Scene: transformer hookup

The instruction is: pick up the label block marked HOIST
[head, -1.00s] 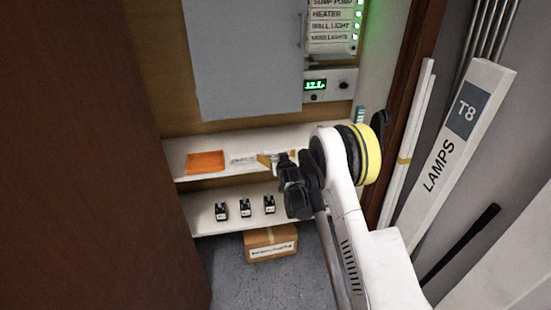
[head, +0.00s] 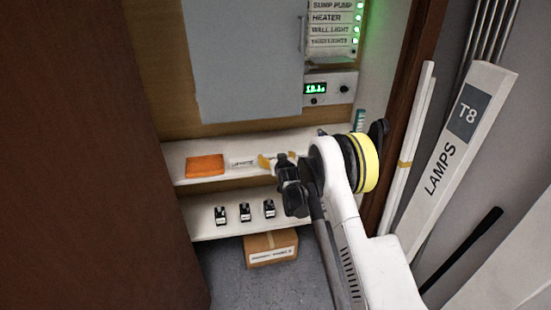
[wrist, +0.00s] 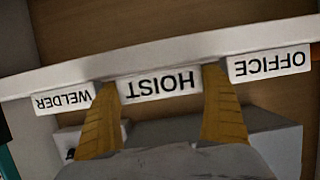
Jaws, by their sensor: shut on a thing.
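The label block marked HOIST (wrist: 160,85) is white with black letters and shows upside down in the middle of the wrist view. My gripper (wrist: 158,78) has one tan finger at each end of this block and is shut on it. The block is at the edge of a pale shelf, between the WELDER block (wrist: 65,98) and the OFFICE block (wrist: 270,64). In the head view my gripper (head: 272,161) is at the upper shelf (head: 222,178), and my wrist hides most of the held block.
Black devices (head: 245,212) stand on the lower shelf, above a cardboard box (head: 271,249) on the floor. A grey panel (head: 245,60) hangs above. The LAMPS box (head: 450,150) leans at right.

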